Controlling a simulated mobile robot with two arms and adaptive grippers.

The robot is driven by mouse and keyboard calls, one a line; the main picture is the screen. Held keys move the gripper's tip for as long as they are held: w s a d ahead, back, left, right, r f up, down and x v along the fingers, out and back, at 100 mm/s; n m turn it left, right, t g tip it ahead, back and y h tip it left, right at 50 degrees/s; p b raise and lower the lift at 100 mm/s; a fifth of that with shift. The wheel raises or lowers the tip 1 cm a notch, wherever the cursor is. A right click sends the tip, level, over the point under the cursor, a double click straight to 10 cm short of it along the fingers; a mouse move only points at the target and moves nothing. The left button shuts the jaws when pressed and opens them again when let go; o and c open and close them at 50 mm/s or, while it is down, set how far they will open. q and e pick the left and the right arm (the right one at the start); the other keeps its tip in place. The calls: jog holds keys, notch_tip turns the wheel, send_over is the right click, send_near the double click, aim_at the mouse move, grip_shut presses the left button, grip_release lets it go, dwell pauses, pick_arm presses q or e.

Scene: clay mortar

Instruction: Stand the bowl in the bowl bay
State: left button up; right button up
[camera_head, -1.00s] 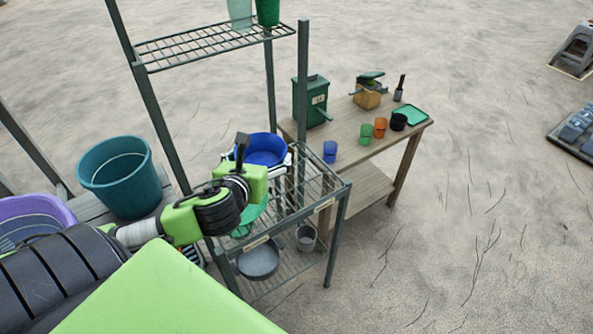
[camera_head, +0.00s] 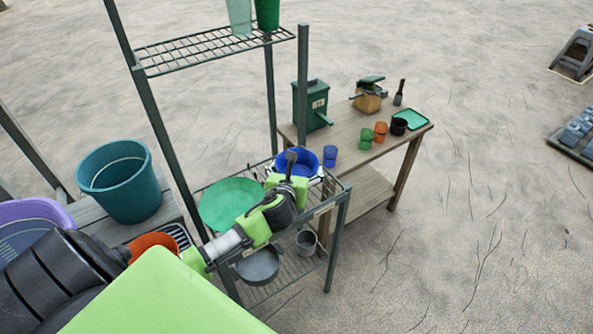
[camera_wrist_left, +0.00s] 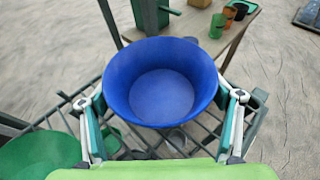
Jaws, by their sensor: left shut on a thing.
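A deep blue bowl (camera_head: 303,160) is upright over the right end of the rack's middle shelf (camera_head: 330,188). In the left wrist view the bowl (camera_wrist_left: 163,85) sits between the two fingers of my left gripper (camera_wrist_left: 165,108), which is shut on it at its sides. In the head view my left gripper (camera_head: 290,175) partly covers the bowl. Wire slats show beneath it, and I cannot tell whether its base touches them. A green round dish (camera_head: 228,203) is to its left on the same shelf. No bowl bay marking is clearly readable. My right gripper is not in view.
Rack posts (camera_head: 302,90) rise close beside the bowl. A grey pan (camera_head: 259,266) and small grey pot (camera_head: 306,241) are on the lower shelf. A wooden table (camera_head: 345,140) with several cups stands behind right. A teal bucket (camera_head: 120,190) is at left.

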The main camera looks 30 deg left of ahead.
pick_arm(q)
jog(key=shift+f, duration=0.2)
jog(key=o, duration=1.2)
jog(key=shift+f, duration=0.1)
jog(key=shift+c, duration=0.2)
jog(key=v, duration=1.2)
jog(key=shift+s, duration=0.1)
